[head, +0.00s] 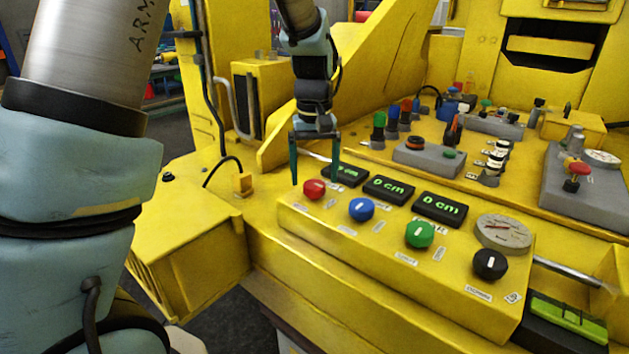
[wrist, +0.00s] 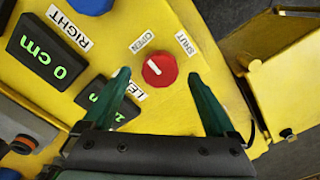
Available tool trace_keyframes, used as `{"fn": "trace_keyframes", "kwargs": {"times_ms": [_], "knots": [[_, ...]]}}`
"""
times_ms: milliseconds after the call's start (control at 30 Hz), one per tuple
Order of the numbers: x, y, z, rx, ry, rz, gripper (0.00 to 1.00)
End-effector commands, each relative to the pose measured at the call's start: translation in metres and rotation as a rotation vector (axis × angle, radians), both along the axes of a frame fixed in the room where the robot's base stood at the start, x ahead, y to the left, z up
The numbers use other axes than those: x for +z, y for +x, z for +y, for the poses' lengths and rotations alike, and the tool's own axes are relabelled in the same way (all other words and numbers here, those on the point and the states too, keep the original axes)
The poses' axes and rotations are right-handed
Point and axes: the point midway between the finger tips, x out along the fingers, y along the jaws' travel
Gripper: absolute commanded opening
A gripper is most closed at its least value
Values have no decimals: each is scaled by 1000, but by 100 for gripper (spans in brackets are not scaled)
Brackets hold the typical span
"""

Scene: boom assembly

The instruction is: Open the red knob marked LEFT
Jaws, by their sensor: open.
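The red knob (head: 314,189) sits at the left end of the yellow control panel's row of knobs. In the wrist view the red knob (wrist: 160,70) has a white pointer line, with an OPEN label (wrist: 142,40) and a SHUT label (wrist: 186,44) beyond it. A LEFT label (wrist: 126,86), partly hidden by a finger, is beside it. My gripper (head: 315,172) points down above the panel's left end. In the wrist view my gripper (wrist: 160,78) is open and empty, its two green fingers apart on either side of the knob. Contact with the knob cannot be told.
A blue knob (head: 361,209), a green knob (head: 419,234) and a black knob (head: 490,264) continue the row to the right. Displays reading 0 cm (head: 388,189) stand behind them. A round gauge (head: 503,233) is at the right. A yellow box (head: 262,98) stands left of my gripper.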

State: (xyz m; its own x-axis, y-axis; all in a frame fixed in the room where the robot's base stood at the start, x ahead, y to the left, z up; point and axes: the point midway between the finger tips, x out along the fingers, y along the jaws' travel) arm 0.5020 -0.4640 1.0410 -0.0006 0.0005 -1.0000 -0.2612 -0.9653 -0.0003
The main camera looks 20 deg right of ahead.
Motion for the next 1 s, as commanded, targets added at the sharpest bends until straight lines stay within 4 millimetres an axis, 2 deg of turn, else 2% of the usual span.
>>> {"fn": "trace_keyframes", "kwargs": {"times_ms": [200, 400, 600, 1000], "knots": [[43, 1, -1, 0, -5, -5, 91], [75, 1, -1, 1, -4, -3, 91], [88, 0, 0, 1, -1, -1, 91], [88, 0, 0, 1, -1, -1, 91]]}}
